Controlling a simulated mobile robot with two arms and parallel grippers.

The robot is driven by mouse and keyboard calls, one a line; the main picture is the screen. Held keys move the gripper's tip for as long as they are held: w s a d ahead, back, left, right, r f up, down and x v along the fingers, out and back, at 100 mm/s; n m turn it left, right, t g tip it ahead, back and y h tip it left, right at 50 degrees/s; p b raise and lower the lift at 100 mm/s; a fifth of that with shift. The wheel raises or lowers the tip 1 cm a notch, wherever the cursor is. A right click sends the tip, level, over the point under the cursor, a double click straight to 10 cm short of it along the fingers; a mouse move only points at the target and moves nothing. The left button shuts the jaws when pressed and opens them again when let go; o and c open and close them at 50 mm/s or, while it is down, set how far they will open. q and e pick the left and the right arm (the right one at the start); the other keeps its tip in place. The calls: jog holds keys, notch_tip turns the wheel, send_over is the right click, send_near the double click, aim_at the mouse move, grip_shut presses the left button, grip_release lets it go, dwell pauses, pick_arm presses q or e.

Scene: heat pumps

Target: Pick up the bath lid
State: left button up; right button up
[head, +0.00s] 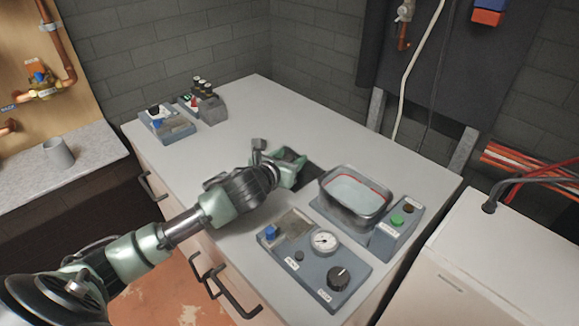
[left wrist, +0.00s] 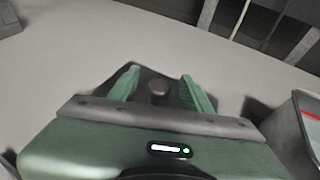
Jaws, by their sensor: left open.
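The bath lid (head: 313,172) is a dark flat plate lying on the grey worktop, left of the bath (head: 355,194). My left gripper (head: 292,164) is over the lid and hides much of it in the head view. In the left wrist view the lid (left wrist: 150,73) has a round knob (left wrist: 158,87) on top. The open green fingers of my left gripper (left wrist: 160,90) stand on either side of the knob, with a gap on each side. The bath is an open metal tub with pale liquid and a red line inside. My right gripper is not in view.
A control panel with a gauge (head: 324,241) and a black dial (head: 339,278) sits in front of the bath. A box with a green button (head: 397,219) is right of it. Small devices (head: 166,124) stand at the far left. The worktop's middle is clear.

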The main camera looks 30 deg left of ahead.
pick_arm(q)
grip_shut()
jog(key=shift+r, duration=0.1)
